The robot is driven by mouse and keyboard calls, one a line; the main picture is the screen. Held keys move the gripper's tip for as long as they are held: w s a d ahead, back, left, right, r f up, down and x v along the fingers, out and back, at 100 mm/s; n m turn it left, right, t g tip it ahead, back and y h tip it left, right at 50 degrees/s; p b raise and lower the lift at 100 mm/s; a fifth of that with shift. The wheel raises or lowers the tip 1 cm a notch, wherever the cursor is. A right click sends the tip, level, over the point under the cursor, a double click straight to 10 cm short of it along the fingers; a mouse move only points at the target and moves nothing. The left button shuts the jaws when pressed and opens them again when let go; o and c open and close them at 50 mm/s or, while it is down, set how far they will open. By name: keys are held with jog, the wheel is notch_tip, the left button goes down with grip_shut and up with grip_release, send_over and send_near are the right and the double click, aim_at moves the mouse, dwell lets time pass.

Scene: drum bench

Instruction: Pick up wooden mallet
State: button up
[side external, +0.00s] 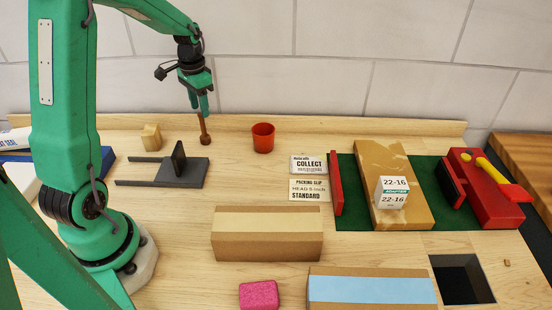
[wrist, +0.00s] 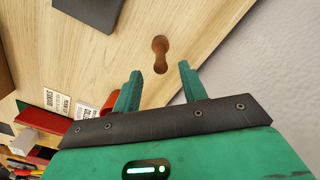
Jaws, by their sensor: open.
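The wooden mallet (side external: 204,132) is small and brown, with a narrow shaft and a wider lower end. It stands upright on the bench near the back edge. In the side view my gripper (side external: 199,101) points down just above it, close to its top. In the wrist view the mallet (wrist: 160,50) shows beyond the gap between my green fingers (wrist: 160,70). The fingers are apart with nothing held between them. Whether a fingertip touches the mallet's top cannot be told.
A red cup (side external: 263,138) stands to the right. A dark grey forked stand (side external: 184,174) and a wooden block (side external: 151,138) are to the left. Two label cards (side external: 308,165), a cardboard box (side external: 266,234) and a green mat (side external: 347,215) lie farther right. The back ledge (side external: 340,124) runs behind.

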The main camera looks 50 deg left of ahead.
aim_at(204, 136)
jog(key=shift+f, duration=1.1)
jog(key=shift+f, duration=0.1)
jog(key=shift+f, duration=2.5)
grip_shut()
